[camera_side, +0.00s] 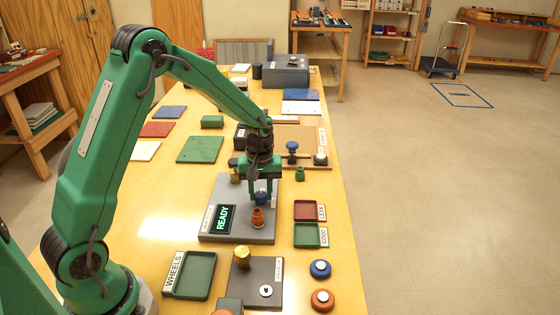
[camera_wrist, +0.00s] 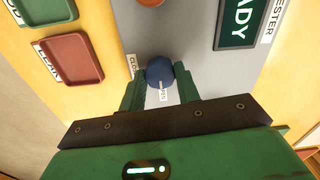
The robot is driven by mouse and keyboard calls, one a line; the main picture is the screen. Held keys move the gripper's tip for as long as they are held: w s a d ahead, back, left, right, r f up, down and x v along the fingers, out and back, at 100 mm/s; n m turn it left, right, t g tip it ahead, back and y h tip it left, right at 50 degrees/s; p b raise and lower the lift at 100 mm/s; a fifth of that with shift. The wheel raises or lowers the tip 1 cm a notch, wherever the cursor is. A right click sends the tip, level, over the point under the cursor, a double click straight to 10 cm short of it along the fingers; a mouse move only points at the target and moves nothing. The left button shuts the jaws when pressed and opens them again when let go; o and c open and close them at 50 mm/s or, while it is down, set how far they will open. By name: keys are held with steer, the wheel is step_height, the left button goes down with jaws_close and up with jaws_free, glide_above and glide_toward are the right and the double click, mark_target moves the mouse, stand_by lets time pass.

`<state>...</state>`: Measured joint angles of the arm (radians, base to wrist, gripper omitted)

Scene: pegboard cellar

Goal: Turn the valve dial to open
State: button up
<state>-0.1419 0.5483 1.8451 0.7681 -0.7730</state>
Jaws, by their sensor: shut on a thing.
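The valve dial appears to be a round blue knob (camera_side: 260,197) on a grey panel (camera_side: 238,187), under my gripper. My gripper (camera_side: 262,194) points down with one finger on each side of the knob. In the wrist view the blue knob (camera_wrist: 160,71) sits between the fingertips of my gripper (camera_wrist: 159,82), which is shut on it. A white label (camera_wrist: 131,66) reading "CLO..." lies left of the knob, and a small white label (camera_wrist: 163,92), hard to read, lies just below it. The knob's pointer, if any, is hidden.
An orange fitting (camera_side: 257,218) stands on the panel in front of the knob, beside a "READY" display (camera_side: 226,219). Red (camera_side: 309,210) and green (camera_side: 310,235) trays lie to the right. A wheels tray (camera_side: 198,276) and a grey plate (camera_side: 262,293) are nearer.

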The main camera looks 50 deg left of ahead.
mark_target(262, 194)
steer(key=shift+d+n, duration=0.15)
steer(key=shift+n, duration=0.15)
steer(key=o, duration=1)
steer(key=shift+r, duration=0.1)
step_height(262, 194, up, 7)
steer(key=shift+w, duration=0.1)
steer(key=shift+r, duration=0.25)
